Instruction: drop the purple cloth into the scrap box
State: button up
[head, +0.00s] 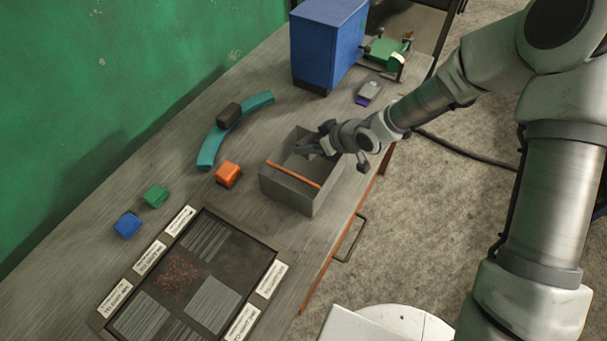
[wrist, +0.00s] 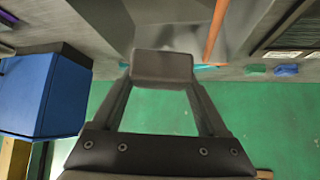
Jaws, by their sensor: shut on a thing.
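A purple patch, probably the purple cloth (head: 361,101), lies on the table beyond the box, mostly hidden under a small grey object (head: 369,90). Purple also shows at the left edge of the wrist view (wrist: 8,33).
A tall blue cabinet (head: 325,45) and a green device (head: 386,52) stand at the back. An orange block (head: 228,174), a teal curved piece (head: 210,148) with a dark block (head: 229,115), green (head: 156,195) and blue (head: 128,225) blocks, and a labelled tray (head: 233,237) lie left of the box.

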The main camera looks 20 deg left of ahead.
notch_tip(320, 180, down, 4)
jog(key=b, duration=0.3)
jog(key=shift+f, duration=0.25)
jog(key=o, duration=1.2)
jog(key=shift+o, duration=0.2)
jog(key=p+v, duration=0.5)
jog(key=v, duration=1.2)
jog(key=shift+d+p, duration=0.2)
jog(key=shift+p, duration=0.2)
jog(key=shift+s+r, duration=0.1)
